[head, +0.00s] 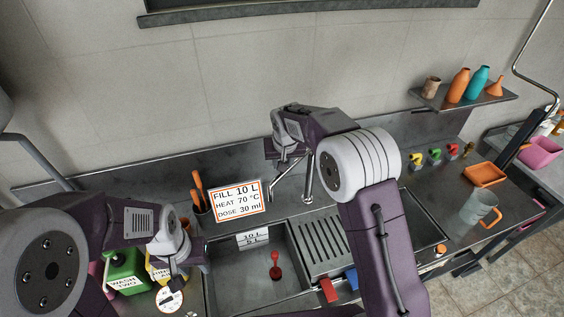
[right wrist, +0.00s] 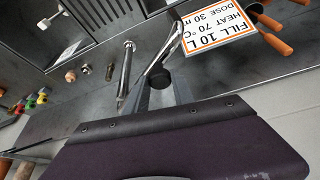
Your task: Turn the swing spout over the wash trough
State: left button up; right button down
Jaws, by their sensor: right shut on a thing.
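The wash trough (head: 225,292) is the sunken steel basin in the middle of the counter, with a red long-handled item (head: 275,265) inside. The thin metal swing spout (head: 283,186) stands behind it, right of the fill sign; it also shows in the right wrist view (right wrist: 160,54). My right gripper (right wrist: 162,88) is shut around a dark round knob (right wrist: 160,78) at the spout's end in that view. In the head view my right wrist partly hides this. My left gripper (head: 178,276) is low beside the trough's left side, near a yellow container; its fingers are unclear.
A sign (head: 237,199) stands behind the trough. A green jug (head: 125,270) is at the left. A slotted drainer (head: 322,246) adjoins the trough's right. An upright metal tube (head: 308,182) stands near the spout. A clear jug (head: 478,208) and orange tray (head: 485,174) are at the right.

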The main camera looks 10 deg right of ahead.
jog(key=c, duration=1.1)
grip_release()
jog(key=shift+d, duration=0.15)
jog(key=shift+s+r+b, duration=0.1)
jog(key=shift+r+b, duration=0.3)
jog(key=b+v, duration=0.2)
jog(key=v, duration=0.6)
jog(key=shift+r, duration=0.1)
